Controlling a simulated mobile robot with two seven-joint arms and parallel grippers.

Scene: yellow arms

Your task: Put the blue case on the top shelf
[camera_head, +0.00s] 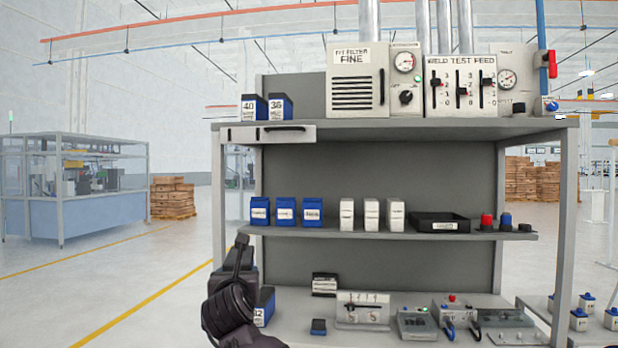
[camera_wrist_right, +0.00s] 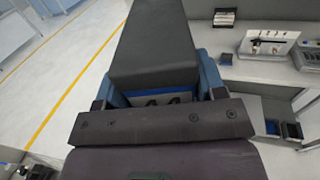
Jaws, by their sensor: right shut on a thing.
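My right gripper (camera_head: 238,262) is in front of the shelf unit's left end, low, beside the bottom shelf. In the right wrist view it is shut on a blue case with a dark body (camera_wrist_right: 155,50); a white label reading about 44 shows near the jaws. In the head view my gripper mostly hides this case. Another blue case (camera_head: 265,305) with a white label shows low behind my gripper, partly hidden. The top shelf (camera_head: 440,127) holds two blue cases at its left, marked 40 (camera_head: 254,107) and 36 (camera_head: 280,106). My left gripper is not in view.
A vent panel (camera_head: 357,80) and gauge panels fill the top shelf's middle and right. The middle shelf (camera_head: 380,233) holds blue boxes, white boxes and a black tray (camera_head: 440,222). A drawer-like strip (camera_head: 270,133) hangs below the top shelf's left end. Open floor lies left.

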